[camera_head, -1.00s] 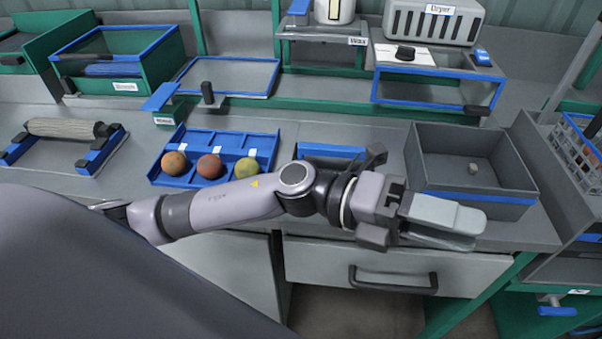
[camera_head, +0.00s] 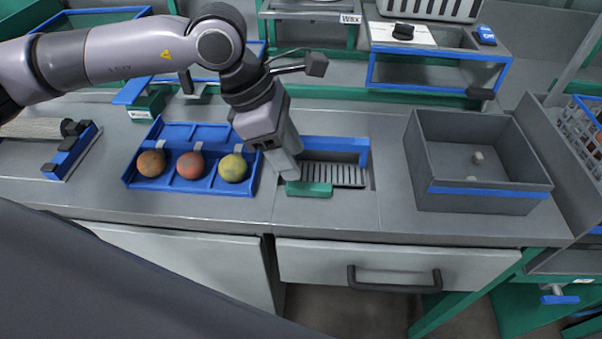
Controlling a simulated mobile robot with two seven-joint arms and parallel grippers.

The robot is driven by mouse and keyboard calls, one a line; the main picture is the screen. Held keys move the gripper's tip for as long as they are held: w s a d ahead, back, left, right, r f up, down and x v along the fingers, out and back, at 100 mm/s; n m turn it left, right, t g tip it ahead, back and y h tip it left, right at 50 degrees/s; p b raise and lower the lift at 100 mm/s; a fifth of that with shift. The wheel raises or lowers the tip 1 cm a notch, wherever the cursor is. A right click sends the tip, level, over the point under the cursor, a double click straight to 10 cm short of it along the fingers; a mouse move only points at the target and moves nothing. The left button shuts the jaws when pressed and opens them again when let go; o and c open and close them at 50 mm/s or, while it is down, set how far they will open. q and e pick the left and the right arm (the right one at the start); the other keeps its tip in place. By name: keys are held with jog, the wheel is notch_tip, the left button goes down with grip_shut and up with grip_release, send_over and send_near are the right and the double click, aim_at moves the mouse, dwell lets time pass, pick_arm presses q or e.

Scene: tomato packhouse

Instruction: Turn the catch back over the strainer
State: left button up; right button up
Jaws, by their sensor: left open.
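The strainer (camera_head: 345,174) is a dark slotted grate set into the counter, near the middle of the head view. A green tab (camera_head: 309,189) lies at its front left edge, and a blue bar (camera_head: 335,144) stands along its back. I cannot tell for sure which of these is the catch. My left gripper (camera_head: 289,170) points down at the strainer's left end, just behind the green tab. It is open, though its fingers look close together from here. I cannot tell whether it touches the tab. It hides the grate's left end. My right gripper is out of view.
A blue tray (camera_head: 196,187) with three tomatoes stands left of the strainer. An open grey bin (camera_head: 480,199) holding small pale bits stands to the right. The wax stand and a blue-framed stand (camera_head: 437,86) are behind. The counter between strainer and bin is clear.

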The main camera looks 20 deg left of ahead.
aim_at(309, 185)
pick_arm(q)
jog(key=x, duration=0.7)
jog(key=shift+p, duration=0.3)
grip_shut()
